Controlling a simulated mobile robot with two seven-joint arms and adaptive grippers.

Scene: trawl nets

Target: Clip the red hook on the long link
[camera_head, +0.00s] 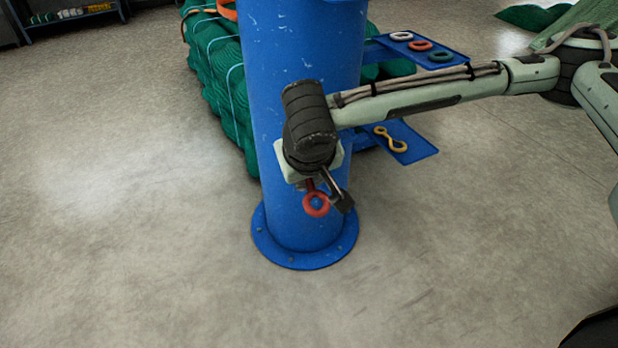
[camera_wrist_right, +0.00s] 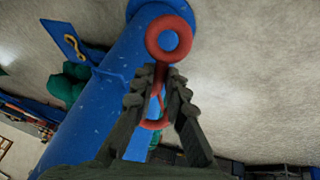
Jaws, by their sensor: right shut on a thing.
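The red hook (camera_head: 316,204) has a round eye at one end and hangs in front of the blue post. My right gripper (camera_head: 328,186) is shut on it. In the right wrist view the red hook (camera_wrist_right: 170,38) sticks out beyond the fingertips (camera_wrist_right: 160,84), its eye foremost, and part of its body shows between the fingers. A yellow figure-eight link (camera_head: 391,140), which may be the long link, lies on the lower blue plate behind the post. It also shows small in the right wrist view (camera_wrist_right: 72,47). My left gripper is not in view.
The blue post (camera_head: 300,225) stands on a round flange. An upper blue shelf (camera_head: 379,53) holds a white, a red and a green ring. Green netting (camera_head: 217,80) is piled behind the post. The floor in front is clear.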

